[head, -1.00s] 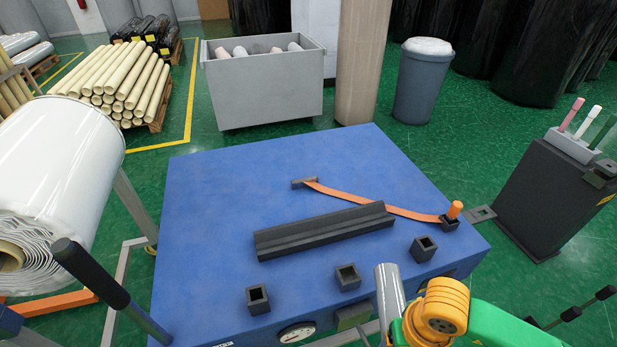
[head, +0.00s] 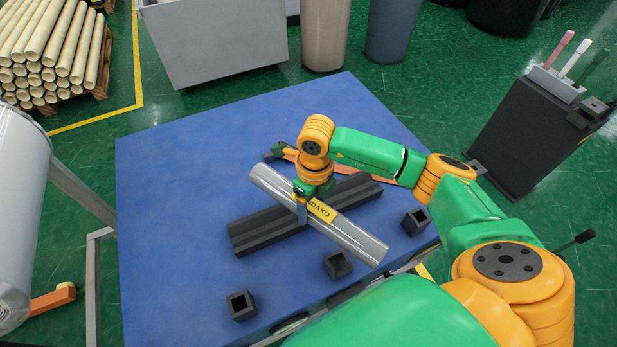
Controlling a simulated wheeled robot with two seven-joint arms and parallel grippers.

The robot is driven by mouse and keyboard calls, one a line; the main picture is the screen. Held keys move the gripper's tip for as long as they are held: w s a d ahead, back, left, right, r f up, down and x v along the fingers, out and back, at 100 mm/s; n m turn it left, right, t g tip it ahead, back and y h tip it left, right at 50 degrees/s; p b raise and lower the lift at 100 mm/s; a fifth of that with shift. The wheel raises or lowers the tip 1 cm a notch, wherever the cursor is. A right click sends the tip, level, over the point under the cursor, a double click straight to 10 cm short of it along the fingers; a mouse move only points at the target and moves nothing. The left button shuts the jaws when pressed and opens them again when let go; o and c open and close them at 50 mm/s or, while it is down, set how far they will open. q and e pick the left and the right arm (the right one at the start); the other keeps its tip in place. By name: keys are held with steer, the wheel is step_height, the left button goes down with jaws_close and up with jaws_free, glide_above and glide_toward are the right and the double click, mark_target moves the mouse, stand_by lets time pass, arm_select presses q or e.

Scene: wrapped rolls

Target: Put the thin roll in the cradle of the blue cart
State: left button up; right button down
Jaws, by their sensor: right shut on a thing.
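The thin roll (head: 352,238) is a shiny grey-silver tube with a yellow label. My right gripper (head: 301,199) is shut on it near its middle and holds it from above. The roll lies across the line of the dark cradle (head: 256,235), at an angle to its groove, and hides part of it. I cannot tell how far above the cradle the roll is. The cradle stands on the flat top of the blue cart (head: 180,190). My left gripper is not in view.
An orange strap (head: 405,181) lies on the cart behind the cradle, partly hidden by my arm. Several square black sockets (head: 241,305) line the front edge. A large white roll (head: 20,200) is at the left. A grey bin (head: 210,45) stands behind the cart.

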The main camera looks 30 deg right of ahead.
steer(key=w+m, duration=0.1)
steer(key=m, duration=0.3)
steer(key=w+d+m, duration=0.1)
steer(key=m, duration=0.4)
steer(key=w+m, duration=0.2)
steer(key=m, duration=0.2)
steer(key=shift+d+r, duration=0.15)
steer(key=shift+r, duration=0.2)
steer(key=f+m+b, duration=0.2)
steer(key=m, duration=0.1)
steer(key=w+f+m+b, duration=0.1)
steer(key=f+m+b, duration=0.1)
steer(key=m, duration=0.1)
steer(key=w+d+f+m+b, duration=0.1)
steer(key=f+m+b, duration=0.1)
steer(key=m+b, duration=0.1)
steer(key=shift+f+m+t, duration=0.15)
steer(key=shift+m+t, duration=0.15)
steer(key=shift+m, duration=0.3)
steer(key=shift+f+b, duration=0.8)
steer(key=shift+f, duration=0.35)
jaws_free()
